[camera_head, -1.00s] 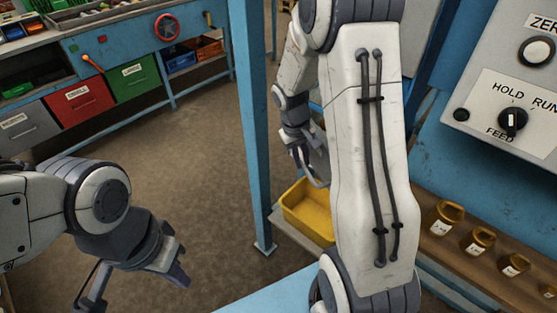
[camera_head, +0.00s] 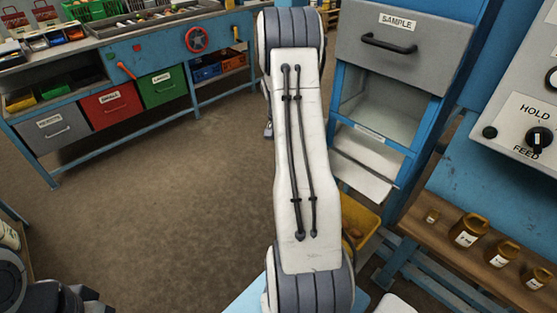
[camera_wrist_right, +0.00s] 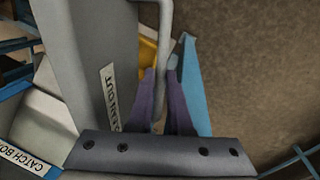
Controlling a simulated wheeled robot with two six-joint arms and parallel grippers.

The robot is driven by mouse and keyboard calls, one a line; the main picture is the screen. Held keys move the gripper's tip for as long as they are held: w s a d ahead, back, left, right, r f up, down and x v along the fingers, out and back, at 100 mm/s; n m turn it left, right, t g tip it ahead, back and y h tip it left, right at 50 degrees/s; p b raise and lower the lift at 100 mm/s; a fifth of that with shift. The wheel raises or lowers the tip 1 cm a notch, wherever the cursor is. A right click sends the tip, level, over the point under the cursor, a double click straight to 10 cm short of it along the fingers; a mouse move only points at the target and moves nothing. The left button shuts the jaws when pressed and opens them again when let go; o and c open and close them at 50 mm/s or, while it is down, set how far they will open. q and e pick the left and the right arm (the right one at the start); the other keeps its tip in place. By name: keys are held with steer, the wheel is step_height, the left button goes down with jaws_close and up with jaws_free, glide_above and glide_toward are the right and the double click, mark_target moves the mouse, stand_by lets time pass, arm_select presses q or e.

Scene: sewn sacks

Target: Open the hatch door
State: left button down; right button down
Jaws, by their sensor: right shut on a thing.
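The hatch door shows in the right wrist view as a grey panel (camera_wrist_right: 85,60) with a partly hidden label ending in "OUT". A pale bar handle (camera_wrist_right: 165,35) stands along its right edge. My right gripper (camera_wrist_right: 162,85) is shut on this handle, one purple-padded finger on each side. In the head view my right arm hides this gripper and the handle. There the blue cabinet (camera_head: 425,160) shows a pale opening (camera_head: 385,108) below a grey SAMPLE drawer (camera_head: 400,42). Of my left arm only dark wrist parts show at the bottom left; its fingertips are out of frame.
A yellow bin (camera_head: 362,222) sits low beside the cabinet. A shelf with several amber jars (camera_head: 468,230) and a grey control panel (camera_head: 500,110) are at the right. A blue workbench (camera_head: 140,60) with drawers stands at the back left. The floor (camera_head: 170,210) between is clear.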

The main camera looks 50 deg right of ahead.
arm_select(q)
steer(key=shift+a+r, duration=0.2)
steer(key=shift+a, duration=0.2)
arm_select(e)
steer(key=shift+w+d+m, duration=0.15)
steer(key=shift+w+m, duration=0.25)
steer(key=shift+w, duration=0.25)
steer(key=c, duration=0.8)
jaws_free()
steer(key=shift+c, duration=0.2)
arm_select(q)
steer(key=shift+f, duration=0.25)
arm_select(e)
step_height(320, 180, up, 10)
steer(key=w, duration=0.2)
steer(key=shift+a+r, duration=0.15)
steer(key=shift+a, duration=0.1)
